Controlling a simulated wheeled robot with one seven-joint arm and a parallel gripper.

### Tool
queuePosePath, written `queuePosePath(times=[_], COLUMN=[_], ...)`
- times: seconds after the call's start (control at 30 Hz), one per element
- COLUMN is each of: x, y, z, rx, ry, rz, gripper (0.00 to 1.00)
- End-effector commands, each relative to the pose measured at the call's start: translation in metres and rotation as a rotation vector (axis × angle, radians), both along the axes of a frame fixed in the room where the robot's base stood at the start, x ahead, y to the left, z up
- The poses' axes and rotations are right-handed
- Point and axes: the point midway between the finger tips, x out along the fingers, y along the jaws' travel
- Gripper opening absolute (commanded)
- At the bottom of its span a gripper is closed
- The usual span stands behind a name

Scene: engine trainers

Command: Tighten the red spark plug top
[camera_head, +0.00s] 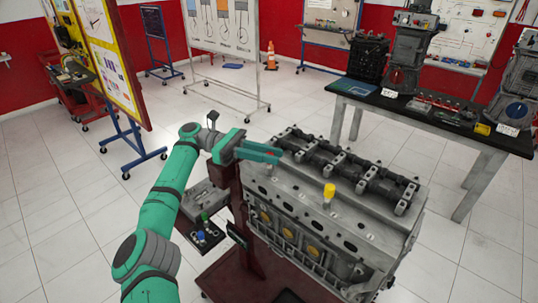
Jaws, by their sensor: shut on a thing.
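My gripper (276,155) is over the left end of the engine block's (352,232) top face, with its green fingers reaching right. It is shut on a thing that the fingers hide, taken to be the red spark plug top. No red top shows clearly anywhere else. A yellow spark plug top (329,191) stands upright on the block, to the right of my gripper. Dark round holes show along the block's top face near the yellow top.
A small tray (215,236) left of the engine holds a green top (204,217) and a blue top (200,236). Black camshaft parts (345,168) run along the block's far side. A table (420,108) with engine parts stands at the back right. White floor surrounds the engine stand.

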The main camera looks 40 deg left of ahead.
Motion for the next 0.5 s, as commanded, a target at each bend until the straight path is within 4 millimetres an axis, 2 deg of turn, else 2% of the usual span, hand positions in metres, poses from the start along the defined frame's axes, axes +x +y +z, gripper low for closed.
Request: queuePosePath(times=[0.4,0.43,0.5], x=[0.0004,0.0003,0.0002], y=[-0.0005,-0.0005,-0.0005], z=[0.0005,0.0005,0.0005], rx=[-0.001,-0.001,-0.001], ry=[-0.001,-0.001,-0.001], rz=[-0.005,-0.005,-0.005], gripper=[0.00,0.26,0.38])
